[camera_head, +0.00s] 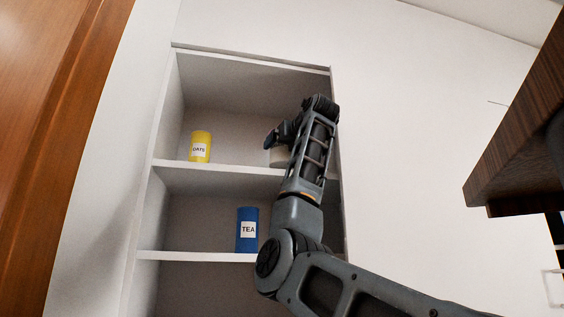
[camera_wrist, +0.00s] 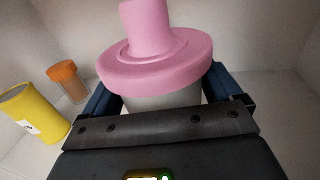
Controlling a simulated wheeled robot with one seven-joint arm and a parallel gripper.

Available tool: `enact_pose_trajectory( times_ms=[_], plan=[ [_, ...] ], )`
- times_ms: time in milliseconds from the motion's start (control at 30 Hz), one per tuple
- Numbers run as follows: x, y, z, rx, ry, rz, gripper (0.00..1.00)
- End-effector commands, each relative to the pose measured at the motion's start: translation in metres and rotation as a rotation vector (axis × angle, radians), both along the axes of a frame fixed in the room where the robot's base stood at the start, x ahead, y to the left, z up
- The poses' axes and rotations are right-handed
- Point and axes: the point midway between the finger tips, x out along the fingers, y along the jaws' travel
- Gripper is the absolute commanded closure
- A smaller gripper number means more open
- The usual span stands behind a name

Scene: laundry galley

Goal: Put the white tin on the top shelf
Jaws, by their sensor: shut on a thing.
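The white tin (camera_head: 277,157) is in the top compartment of the shelf unit, at the right, mostly hidden behind my arm. In the wrist view its pale body (camera_wrist: 163,100) sits between my two blue fingers, under a wide pink knobbed piece (camera_wrist: 155,55) that looks like a lid. My gripper (camera_head: 279,138) is shut on the tin, which looks upright. The tin is at the level of the top shelf board (camera_head: 222,168). I cannot tell whether its base touches the board.
A yellow OATS tin (camera_head: 200,147) stands left on the same shelf. An orange-topped jar (camera_wrist: 67,80) shows near it in the wrist view. A blue TEA tin (camera_head: 247,230) stands one shelf below. A dark wooden cabinet (camera_head: 520,130) juts in at the right.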

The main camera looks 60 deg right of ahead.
Motion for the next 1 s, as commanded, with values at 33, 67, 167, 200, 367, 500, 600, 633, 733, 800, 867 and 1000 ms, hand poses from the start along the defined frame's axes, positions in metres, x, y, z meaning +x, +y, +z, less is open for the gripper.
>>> enact_pose_trajectory(
  times_ms=[33, 67, 167, 200, 367, 500, 600, 633, 733, 800, 867, 1000],
  plan=[
    [0.0, 0.0, -0.003, 0.0, 0.0, -0.001, 0.49],
    [0.0, 0.0, -0.006, -0.001, -0.001, -0.001, 0.49],
    [0.0, 0.0, -0.02, -0.001, 0.002, 0.0, 0.49],
    [0.0, -0.001, -0.025, 0.0, 0.003, -0.001, 0.49],
    [0.0, 0.0, -0.039, 0.0, 0.0, 0.0, 0.49],
    [0.0, 0.001, -0.042, -0.001, -0.001, 0.001, 0.49],
    [0.0, 0.001, -0.042, -0.001, -0.001, 0.001, 0.49],
    [0.0, 0.001, -0.042, -0.001, -0.001, 0.001, 0.49],
    [0.0, 0.001, -0.044, -0.001, -0.001, 0.002, 0.49],
    [0.0, 0.001, -0.045, 0.0, 0.0, 0.002, 0.06],
    [0.0, 0.001, -0.045, 0.0, 0.0, 0.001, 0.0],
    [0.0, 0.0, -0.045, 0.0, 0.0, 0.001, 0.0]
  ],
)
